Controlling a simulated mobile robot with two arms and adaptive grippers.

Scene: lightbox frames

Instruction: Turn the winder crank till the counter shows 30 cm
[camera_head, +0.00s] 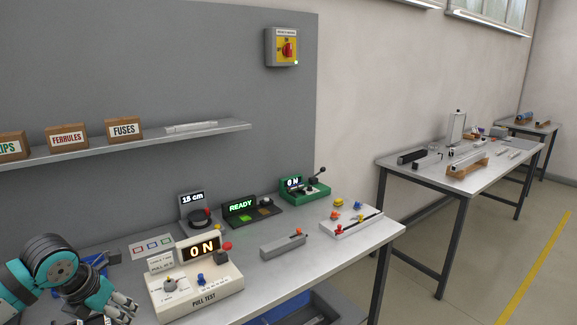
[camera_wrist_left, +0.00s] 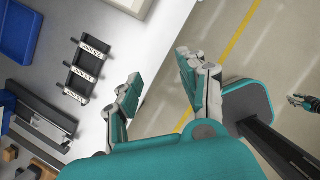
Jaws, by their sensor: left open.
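The winder (camera_head: 197,212) stands at the back of the bench, left of the green-lit READY box. Its lit counter (camera_head: 192,198) seems to read 18 cm; the second digit is small. A dark round part with a red knob (camera_head: 208,211), apparently the crank, sits below the counter, partly hidden by the pull tester. My left gripper (camera_head: 122,308) is at the lower left, well in front of and apart from the winder. In the left wrist view it is open and empty (camera_wrist_left: 161,72). A small dark gripper, apparently my right (camera_wrist_left: 304,102), shows at the right edge; its jaws are unclear.
The PULL TEST box (camera_head: 197,287), showing 0 N, stands between my left gripper and the winder. The READY box (camera_head: 250,209), a green press (camera_head: 305,188) and a grey block (camera_head: 283,244) are to the right. A shelf (camera_head: 190,136) hangs above. The front bench middle is clear.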

